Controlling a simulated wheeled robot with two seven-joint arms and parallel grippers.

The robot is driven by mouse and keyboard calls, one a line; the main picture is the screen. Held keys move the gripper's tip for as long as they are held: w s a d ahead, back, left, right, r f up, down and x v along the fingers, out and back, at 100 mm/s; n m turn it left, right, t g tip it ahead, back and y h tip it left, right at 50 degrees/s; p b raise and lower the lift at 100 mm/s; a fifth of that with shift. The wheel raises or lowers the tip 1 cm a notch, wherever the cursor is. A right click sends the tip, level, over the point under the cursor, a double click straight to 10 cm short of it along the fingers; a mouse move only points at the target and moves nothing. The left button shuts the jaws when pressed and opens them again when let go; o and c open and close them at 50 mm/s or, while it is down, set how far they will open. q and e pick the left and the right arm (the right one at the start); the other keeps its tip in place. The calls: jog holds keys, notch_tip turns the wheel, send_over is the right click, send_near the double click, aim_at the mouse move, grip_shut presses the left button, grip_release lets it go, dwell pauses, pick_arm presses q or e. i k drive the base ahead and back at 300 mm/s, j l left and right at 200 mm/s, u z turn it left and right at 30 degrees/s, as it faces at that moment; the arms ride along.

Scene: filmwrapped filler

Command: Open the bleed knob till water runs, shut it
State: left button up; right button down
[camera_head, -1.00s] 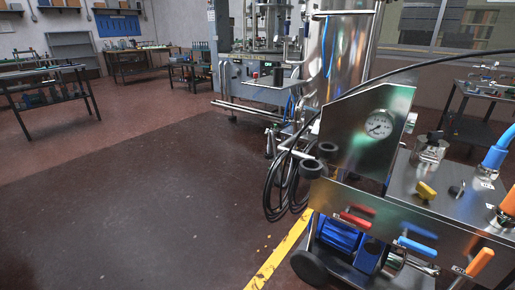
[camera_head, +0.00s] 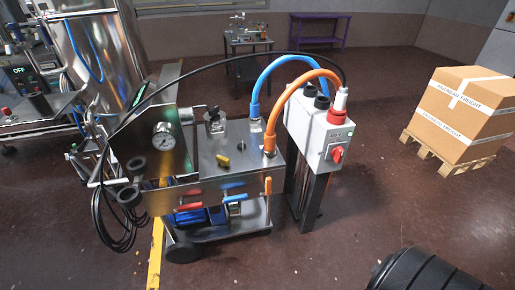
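A steel wheeled pump cart (camera_head: 207,160) stands left of centre. On its top is a chrome housing (camera_head: 215,126) with a dark knob (camera_head: 212,112) at its head. A yellow handle (camera_head: 223,160) and a small dark knob (camera_head: 239,145) also sit on the top plate. I cannot tell for sure which knob is the bleed knob. A round gauge (camera_head: 163,137) is on the upright panel. I see no running water. Neither of my grippers is in view.
Blue (camera_head: 277,66) and orange (camera_head: 291,84) hoses arch over the cart's right end. A grey switch box (camera_head: 318,133) with a red rotary switch (camera_head: 337,154) stands beside it. A taped carton (camera_head: 463,112) sits on a pallet. Open floor lies in front.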

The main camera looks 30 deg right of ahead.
aim_at(223, 161)
jog(key=l+z, duration=0.15)
jog(key=z, duration=0.45)
jog(key=i+l, duration=0.1)
jog(key=l, duration=0.95)
jog(key=i+l, duration=0.15)
jog(key=l, duration=0.9)
jog(key=i+l, duration=0.15)
jog(key=l, duration=0.4)
jog(key=z, duration=0.05)
